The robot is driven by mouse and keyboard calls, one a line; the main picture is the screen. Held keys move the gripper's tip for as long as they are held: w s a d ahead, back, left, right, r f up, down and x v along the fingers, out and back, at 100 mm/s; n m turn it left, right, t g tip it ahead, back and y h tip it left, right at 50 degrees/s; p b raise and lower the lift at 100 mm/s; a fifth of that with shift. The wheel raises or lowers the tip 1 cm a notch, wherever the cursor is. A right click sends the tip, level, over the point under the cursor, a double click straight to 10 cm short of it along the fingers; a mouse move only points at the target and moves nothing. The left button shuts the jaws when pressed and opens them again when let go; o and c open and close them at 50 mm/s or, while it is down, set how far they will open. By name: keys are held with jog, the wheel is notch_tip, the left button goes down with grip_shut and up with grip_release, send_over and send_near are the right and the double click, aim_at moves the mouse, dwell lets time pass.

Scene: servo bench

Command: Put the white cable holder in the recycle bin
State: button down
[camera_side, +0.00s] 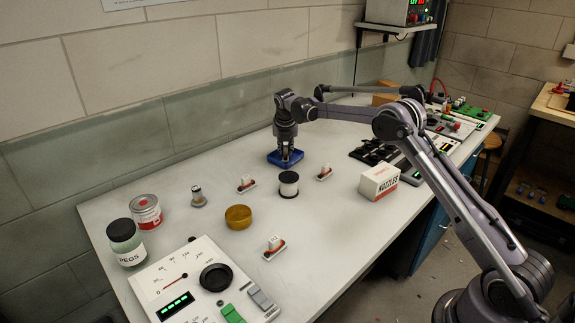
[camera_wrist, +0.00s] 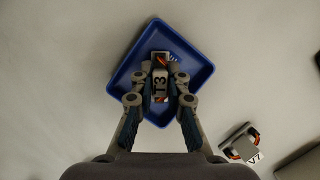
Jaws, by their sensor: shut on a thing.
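My gripper (camera_side: 286,157) points down over the blue tray-like bin (camera_side: 273,158) near the back of the bench.
Similar small white parts stand on the bench (camera_side: 246,184), (camera_side: 324,173), (camera_side: 274,246); one marked "V7" shows in the wrist view (camera_wrist: 243,146). A spool (camera_side: 289,184), an amber disc (camera_side: 238,217) and a nozzles box (camera_side: 379,182) stand nearby.

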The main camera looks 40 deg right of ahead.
jog(key=shift+f, duration=0.15)
jog(key=c, duration=1.3)
grip_release()
jog(key=shift+c, duration=0.2)
jog(key=s+a+r+m+t, duration=0.1)
jog(key=s+a+r+m, duration=0.25)
jog(key=s+r, duration=0.4)
jog(key=s+a+r+m, duration=0.3)
jog(key=s+a+r, duration=0.15)
jog(key=r, duration=0.55)
jog(key=s+a+r+m+t+y, duration=0.15)
jog(key=s+a+m, duration=0.25)
jog(key=s+m, duration=0.45)
jog(key=s+a+f+m+y, duration=0.1)
jog(key=s+a+f+m, duration=0.2)
jog(key=s+m, duration=0.3)
jog(key=s+a+f+m+t, duration=0.1)
jog(key=s+a+f+m, duration=0.2)
jog(key=s, duration=1)
notch_tip(320, 180, down, 2)
jog(key=m, duration=0.3)
jog(key=shift+s+f+y, duration=0.15)
jog(key=shift+f+y, duration=0.05)
jog(key=shift+y, duration=0.15)
